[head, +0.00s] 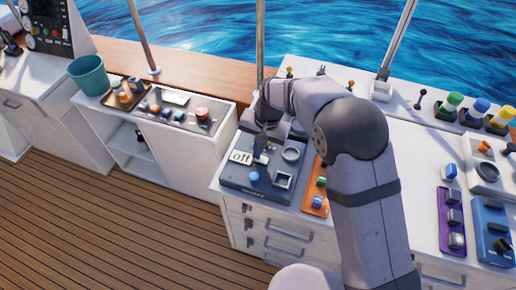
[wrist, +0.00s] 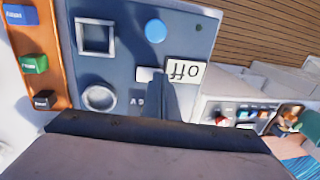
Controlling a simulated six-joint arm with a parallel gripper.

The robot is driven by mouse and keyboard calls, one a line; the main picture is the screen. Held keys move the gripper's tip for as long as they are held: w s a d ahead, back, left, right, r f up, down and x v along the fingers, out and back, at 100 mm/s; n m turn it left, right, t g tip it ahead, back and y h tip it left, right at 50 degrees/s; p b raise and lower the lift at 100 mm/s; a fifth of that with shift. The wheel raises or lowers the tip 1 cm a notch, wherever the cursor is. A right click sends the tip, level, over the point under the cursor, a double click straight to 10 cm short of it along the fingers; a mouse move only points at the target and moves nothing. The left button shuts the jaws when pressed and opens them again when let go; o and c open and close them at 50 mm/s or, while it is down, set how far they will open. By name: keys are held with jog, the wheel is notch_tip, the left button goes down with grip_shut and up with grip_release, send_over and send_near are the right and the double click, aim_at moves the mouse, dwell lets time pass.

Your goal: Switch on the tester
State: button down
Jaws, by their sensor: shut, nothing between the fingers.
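The tester appears to be the blue panel (head: 238,180) on the counter, also in the wrist view (wrist: 125,50). It bears a white sign reading "off" (head: 241,157), upside down in the wrist view (wrist: 186,71). A small pale piece (wrist: 148,74), perhaps a switch, lies beside the sign. A blue round button (head: 254,176), a square frame (head: 282,180) and a ring (head: 291,154) are also on the panel. My gripper (wrist: 160,88) is shut and empty. Its tips are over the panel, right by the pale piece; I cannot tell whether they touch it.
An orange strip (head: 308,206) with coloured buttons lies right of the panel. Farther right are a purple panel (head: 443,206) and another blue panel (head: 480,222). A dark tray with knobs (head: 178,112) and a teal bucket (head: 88,75) stand on the left cabinets.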

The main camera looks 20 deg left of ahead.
jog(key=shift+a+f, duration=0.15)
jog(key=shift+f, duration=0.15)
jog(key=shift+s, duration=0.1)
jog(key=shift+d, duration=0.25)
jog(key=shift+d+r, duration=0.15)
jog(key=shift+d, duration=0.5)
jog(key=shift+a, duration=0.1)
jog(key=shift+r, duration=0.15)
